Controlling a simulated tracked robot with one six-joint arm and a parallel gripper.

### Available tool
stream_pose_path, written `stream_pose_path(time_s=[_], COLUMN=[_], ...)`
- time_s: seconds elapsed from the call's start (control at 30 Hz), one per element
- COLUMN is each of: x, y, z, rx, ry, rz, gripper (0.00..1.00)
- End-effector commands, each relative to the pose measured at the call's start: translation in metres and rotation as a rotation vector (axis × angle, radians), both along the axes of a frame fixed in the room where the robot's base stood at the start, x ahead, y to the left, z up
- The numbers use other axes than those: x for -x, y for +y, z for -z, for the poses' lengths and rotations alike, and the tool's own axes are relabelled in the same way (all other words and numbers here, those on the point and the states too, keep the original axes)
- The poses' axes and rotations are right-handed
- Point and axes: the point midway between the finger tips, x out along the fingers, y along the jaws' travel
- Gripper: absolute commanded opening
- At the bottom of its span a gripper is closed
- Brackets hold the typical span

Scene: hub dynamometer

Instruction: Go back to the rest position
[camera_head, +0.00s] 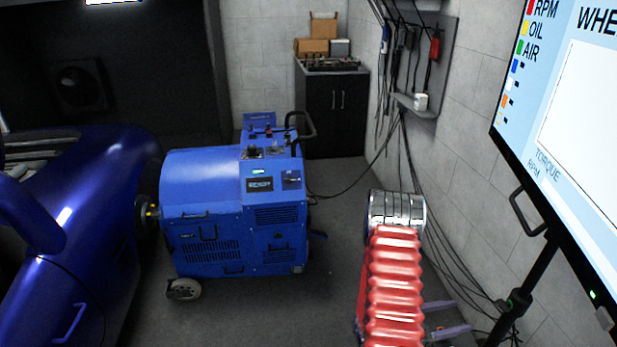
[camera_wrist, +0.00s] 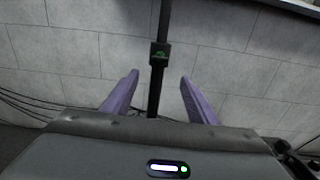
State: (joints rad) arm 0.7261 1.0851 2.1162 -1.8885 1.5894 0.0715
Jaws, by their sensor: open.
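My gripper (camera_wrist: 158,90) shows in the wrist view as two purple fingers set wide apart, with nothing between them. Behind the gap is a black upright pole (camera_wrist: 158,60) with a dark clamp on it, against the grey block wall. In the head view my red ribbed arm with a silver joint stands at the lower right. The purple fingers (camera_head: 447,318) show low beside it, pointing to the right toward the screen stand. I cannot tell from the pictures how far the fingertips are from the pole.
A blue wheeled dynamometer (camera_head: 235,215) stands at the centre left, beside a dark blue car (camera_head: 75,215). A large screen (camera_head: 575,110) on a black stand (camera_head: 520,300) is at the right. Cables (camera_head: 455,250) run along the wall. A black cabinet (camera_head: 333,110) stands behind. Floor between dynamometer and arm is clear.

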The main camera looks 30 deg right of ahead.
Motion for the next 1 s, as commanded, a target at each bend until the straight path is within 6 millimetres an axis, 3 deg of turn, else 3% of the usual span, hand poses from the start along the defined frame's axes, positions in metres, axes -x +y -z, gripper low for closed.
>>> stream_pose_path(time_s=[0.27, 0.57, 0.77, 1.0], x=[0.004, 0.06, 0.082, 0.08], y=[0.002, 0.039, 0.073, 0.115], z=[0.006, 0.025, 0.01, -0.017], rx=[-0.024, -0.124, -0.156, -0.179], ry=[-0.004, -0.029, -0.124, -0.292], rz=[0.016, 0.25, 0.437, 0.609], gripper=[0.53, 0.53, 0.53, 0.53])
